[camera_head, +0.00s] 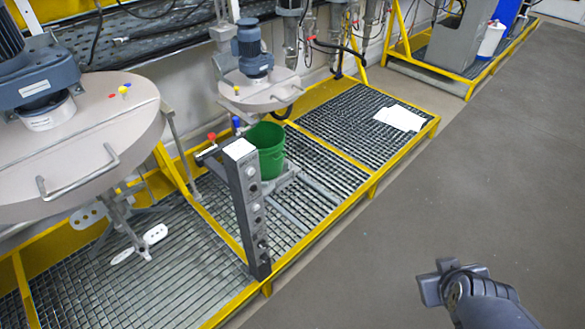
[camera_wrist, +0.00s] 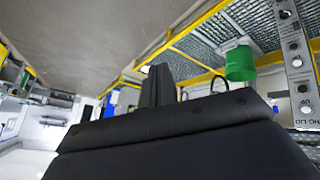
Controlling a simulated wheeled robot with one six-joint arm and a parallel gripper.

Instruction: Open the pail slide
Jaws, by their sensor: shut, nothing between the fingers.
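The green pail (camera_head: 266,150) stands behind the control post, under the smaller agitator lid. The grey pail slide (camera_head: 289,180) shows in part beside and below it, above the grating; the post and pail hide the rest. My gripper (camera_head: 432,284) is over the grey floor at lower right, well apart from the pail and slide. It is shut and empty. In the wrist view its dark fingers (camera_wrist: 158,86) stand close together, and the green pail (camera_wrist: 240,63) shows upper right, tilted in the picture.
The control post (camera_head: 247,205) with several buttons stands at the platform's front edge; it also shows in the wrist view (camera_wrist: 294,60). A large agitator lid (camera_head: 75,150) is at left. Yellow frames edge the grating. White papers (camera_head: 399,118) lie on it. The floor at right is clear.

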